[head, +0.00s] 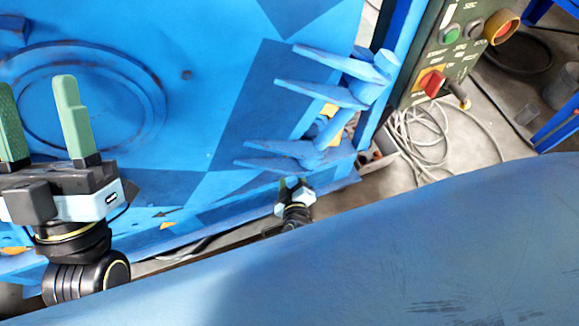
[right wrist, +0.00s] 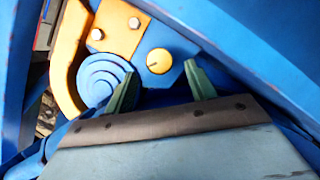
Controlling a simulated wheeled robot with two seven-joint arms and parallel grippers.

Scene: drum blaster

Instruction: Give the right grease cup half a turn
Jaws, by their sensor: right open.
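In the right wrist view, a round yellow cap (right wrist: 159,61) with a short dark mark sits on a blue plate. It looks like the right grease cup, but I cannot be sure. My right gripper (right wrist: 160,72) is open, its two green fingers apart on either side of the line to the cap. I see nothing between the fingers, and I cannot tell how far short of the cap they are. In the head view my right gripper (head: 296,183) is small and low, by the lower edge of the blue machine. My left gripper (head: 36,90) is open and empty in front of the blue panel.
A yellow bracket (right wrist: 116,27) with bolts and a stepped blue disc (right wrist: 103,80) lie close by the cap. Blue hinge arms (head: 320,93) jut from the blue door (head: 220,60). A control box (head: 450,50) and loose cables (head: 420,140) are at the right.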

